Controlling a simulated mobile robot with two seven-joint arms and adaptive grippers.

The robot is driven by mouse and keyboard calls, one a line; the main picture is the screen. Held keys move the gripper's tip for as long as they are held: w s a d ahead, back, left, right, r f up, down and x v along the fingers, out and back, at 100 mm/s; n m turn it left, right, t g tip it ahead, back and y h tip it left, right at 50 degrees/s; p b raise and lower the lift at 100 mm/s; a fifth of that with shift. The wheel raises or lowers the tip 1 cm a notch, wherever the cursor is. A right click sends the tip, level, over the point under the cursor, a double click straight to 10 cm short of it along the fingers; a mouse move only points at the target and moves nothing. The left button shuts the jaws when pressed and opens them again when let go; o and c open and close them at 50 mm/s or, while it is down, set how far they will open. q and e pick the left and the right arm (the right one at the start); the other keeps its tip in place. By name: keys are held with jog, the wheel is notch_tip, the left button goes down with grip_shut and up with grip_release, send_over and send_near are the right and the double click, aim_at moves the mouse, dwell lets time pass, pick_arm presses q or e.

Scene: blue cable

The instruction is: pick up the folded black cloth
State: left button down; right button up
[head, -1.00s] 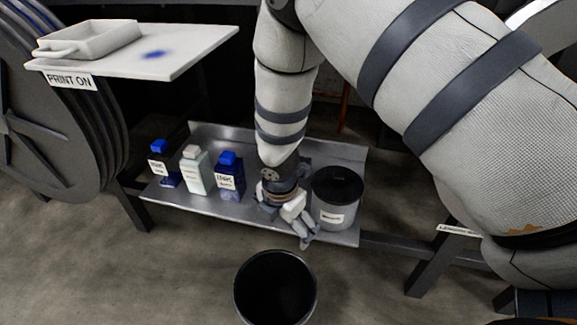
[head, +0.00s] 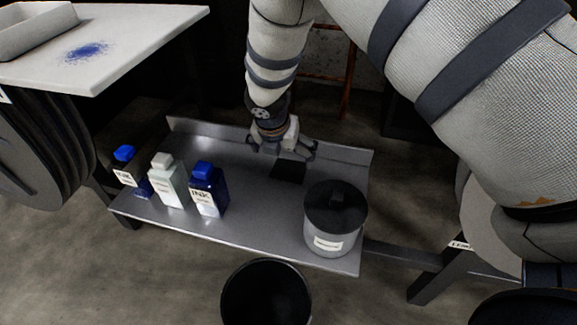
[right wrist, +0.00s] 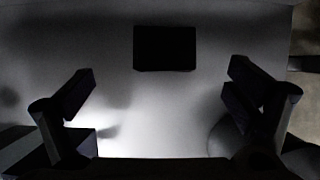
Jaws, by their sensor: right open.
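The folded black cloth (head: 288,171) lies flat on the metal shelf, left of and behind the grey pot. In the right wrist view the cloth (right wrist: 165,48) is a dark rectangle beyond the fingertips, near the top middle. My right gripper (head: 283,152) is open and empty, above the shelf just behind the cloth in the head view. Its two fingers also show spread wide in the right wrist view (right wrist: 162,95), with bare shelf between them. My left gripper is not in view.
The metal shelf (head: 255,228) also holds a grey pot (head: 334,222) with dark contents and ink bottles: one white (head: 167,182), two blue (head: 208,190) (head: 131,172). A black bin (head: 266,295) stands in front. A white tabletop (head: 130,40) is at upper left.

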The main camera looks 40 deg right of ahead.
aim_at(288, 166)
jog(key=x, duration=0.4)
jog(key=b+x, duration=0.1)
jog(key=x, duration=0.2)
jog(key=shift+s+d+f, duration=0.15)
jog(key=shift+d+f, duration=0.15)
jog(key=shift+f, duration=0.05)
jog(key=shift+r, duration=0.1)
jog(key=c, duration=1.1)
